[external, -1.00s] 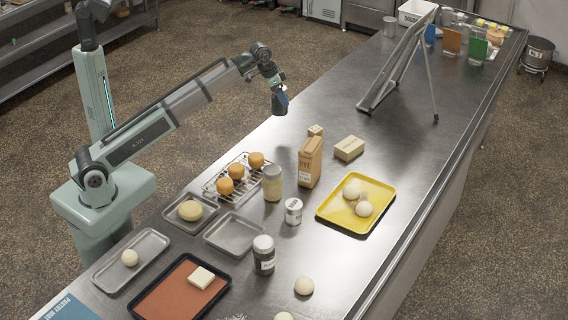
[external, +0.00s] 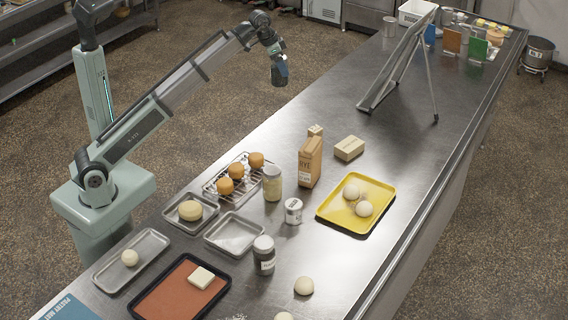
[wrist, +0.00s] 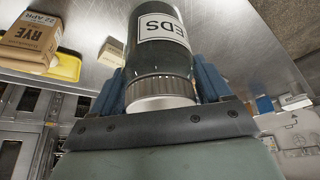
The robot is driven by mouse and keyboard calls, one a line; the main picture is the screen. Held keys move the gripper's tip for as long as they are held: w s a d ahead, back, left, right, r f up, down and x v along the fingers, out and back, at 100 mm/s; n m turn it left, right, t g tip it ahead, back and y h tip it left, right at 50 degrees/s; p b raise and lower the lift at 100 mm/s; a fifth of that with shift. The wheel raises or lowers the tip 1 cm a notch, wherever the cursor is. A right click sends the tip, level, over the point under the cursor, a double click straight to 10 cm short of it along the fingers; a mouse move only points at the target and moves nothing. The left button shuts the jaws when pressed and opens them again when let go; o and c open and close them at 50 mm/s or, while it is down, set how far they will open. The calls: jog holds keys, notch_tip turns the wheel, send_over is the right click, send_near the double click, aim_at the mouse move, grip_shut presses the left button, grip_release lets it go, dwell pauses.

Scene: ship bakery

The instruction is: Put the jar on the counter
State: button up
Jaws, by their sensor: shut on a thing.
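In the wrist view a dark jar (wrist: 158,40) with a white label ending in "EDS" and a ribbed grey lid sits between my blue gripper fingers (wrist: 160,90). The lid end is nearest my palm and the jar body extends away from it. The steel counter (external: 310,110) runs diagonally away.
A wire rack (external: 211,187) is at left. A leaning stand (external: 400,66) is at the back.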

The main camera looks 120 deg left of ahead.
jog(key=w+d+m+t+h, duration=0.15)
jog(key=w+d+m, duration=0.35)
jog(key=w+d, duration=2.9)
jog(key=w+d+m+h, duration=0.1)
jog(key=w+d+m, duration=0.15)
jog(key=d, duration=1.75)
jog(key=w+d+m+h, duration=0.1)
jog(key=w+d, duration=0.3)
jog(key=d, duration=1.7)
jog(key=shift+y, duration=0.25)
jog(key=shift+a+f, duration=0.15)
jog(key=shift+f, duration=4.95)
jog(key=shift+a+f, duration=0.1)
jog(key=shift+f, duration=5)
jog(key=shift+f, duration=0.15)
jog(key=o, duration=1.4)
jog(key=shift+c, duration=0.2)
